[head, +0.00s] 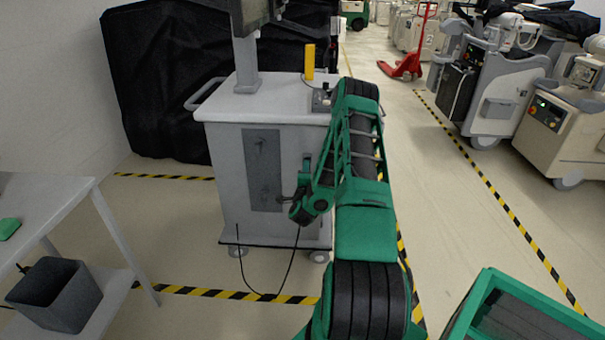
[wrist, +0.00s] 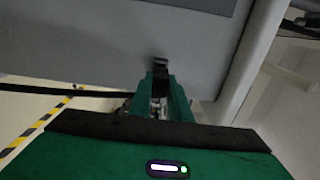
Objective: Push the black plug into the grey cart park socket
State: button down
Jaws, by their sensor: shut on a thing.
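The grey cart (head: 225,170) stands ahead, with a darker grey panel (head: 262,160) on its near face. Small dark fittings show on this panel, one high and one low (head: 267,194); I cannot tell which is the park socket. My gripper (head: 288,200) is at the panel's lower right edge. In the wrist view my gripper (wrist: 160,92) is shut on the black plug (wrist: 160,64), which sticks out ahead of the fingers toward the cart's face. I cannot tell whether the plug touches the socket. A black cable (head: 292,262) hangs below my gripper.
The cable loops near the floor and rises to the cart's lower left. A white table (head: 45,200) with a dark bin (head: 57,292) below stands at left. A green crate (head: 478,302) is at lower right. Covered equipment (head: 155,90) stands behind the cart.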

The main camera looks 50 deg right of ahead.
jog(key=shift+x, duration=1.55)
jog(key=c, duration=1.6)
grip_release()
jog(key=shift+o, duration=0.2)
jog(key=shift+a, duration=0.1)
jog(key=shift+s+a, duration=0.2)
jog(key=shift+a, duration=0.05)
jog(key=v, duration=0.9)
jog(key=shift+s+a, duration=0.3)
